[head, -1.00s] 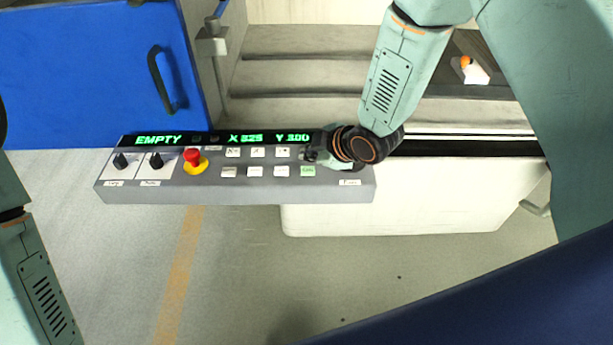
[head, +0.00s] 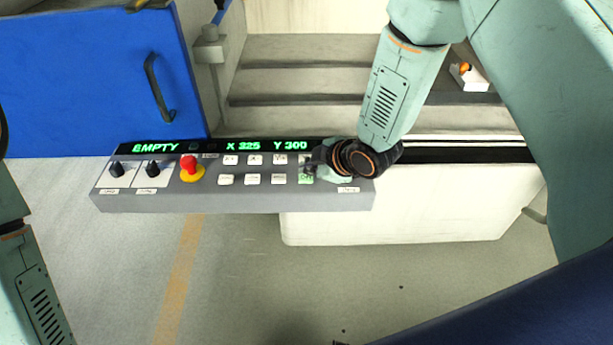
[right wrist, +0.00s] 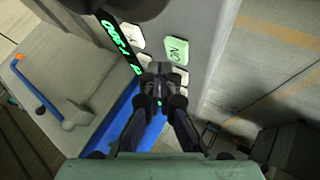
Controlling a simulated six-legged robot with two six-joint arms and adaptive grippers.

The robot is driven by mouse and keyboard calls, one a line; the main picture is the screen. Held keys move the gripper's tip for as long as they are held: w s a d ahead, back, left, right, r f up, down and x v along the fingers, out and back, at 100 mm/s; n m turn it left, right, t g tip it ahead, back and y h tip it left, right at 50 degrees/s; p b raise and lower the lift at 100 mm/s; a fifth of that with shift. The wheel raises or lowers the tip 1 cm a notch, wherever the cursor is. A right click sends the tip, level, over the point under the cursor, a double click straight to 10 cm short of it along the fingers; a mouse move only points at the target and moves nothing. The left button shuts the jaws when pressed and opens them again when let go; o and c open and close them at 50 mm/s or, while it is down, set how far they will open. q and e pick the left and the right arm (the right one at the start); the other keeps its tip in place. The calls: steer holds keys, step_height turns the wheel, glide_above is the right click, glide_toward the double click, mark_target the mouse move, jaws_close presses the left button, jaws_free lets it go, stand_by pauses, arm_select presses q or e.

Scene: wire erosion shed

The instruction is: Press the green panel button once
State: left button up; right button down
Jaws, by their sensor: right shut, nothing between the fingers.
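The grey control panel (head: 235,200) carries a row of buttons and a lit display reading EMPTY, X 325, Y 300. The green button (head: 306,179) is at the right end of the lower row, partly covered by my right gripper. My right gripper (head: 311,163) is shut and empty, its tips close to the green button. In the right wrist view the green button (right wrist: 177,51) lies just beyond the shut fingertips (right wrist: 160,76). I cannot tell whether they touch the panel. My left gripper is out of view.
A red emergency stop (head: 188,163) on a yellow base and two black knobs (head: 153,168) sit left of the buttons. White buttons (head: 252,179) neighbour the green one. A blue door (head: 80,80) stands behind at the left. The floor in front is clear.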

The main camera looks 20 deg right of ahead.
steer(key=shift+a, duration=0.15)
stand_by(0.3)
steer(key=shift+f, duration=0.1)
steer(key=shift+f, duration=0.35)
steer(key=shift+b, duration=0.3)
